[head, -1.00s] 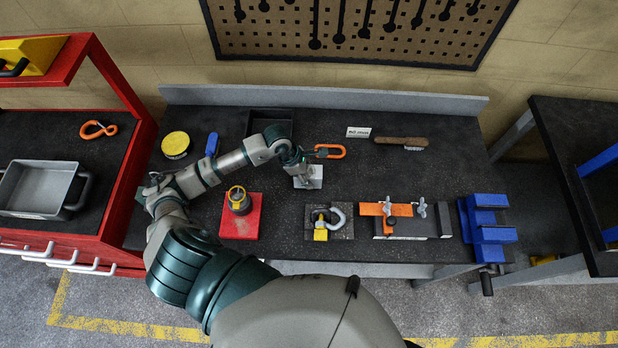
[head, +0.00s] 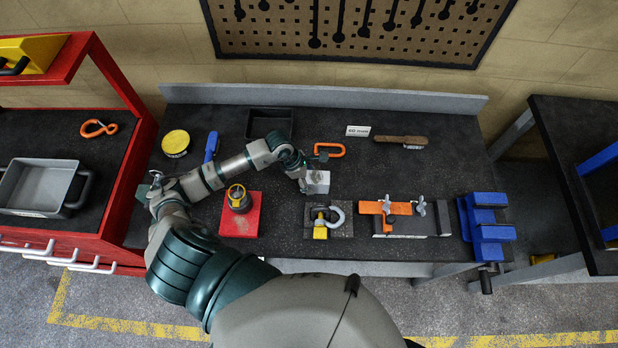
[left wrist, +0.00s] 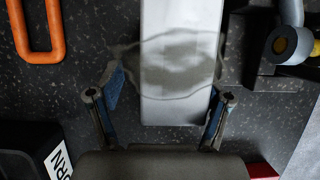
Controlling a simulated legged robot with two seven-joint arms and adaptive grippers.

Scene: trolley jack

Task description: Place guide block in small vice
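The guide block (head: 318,182) is a pale grey block with a darker patch, near the middle of the bench in the head view. It fills the upper middle of the left wrist view (left wrist: 180,100). The small vice (head: 487,232) is blue, with a dark handle, at the right end of the bench. My right gripper is out of view.
A shackle on a plate (head: 328,222) and an orange clamp fixture (head: 400,215) lie between the block and the vice. An orange ring (head: 330,150) and a brush (head: 400,140) lie behind. A red base (head: 240,222) stands left. The bench's right back is clear.

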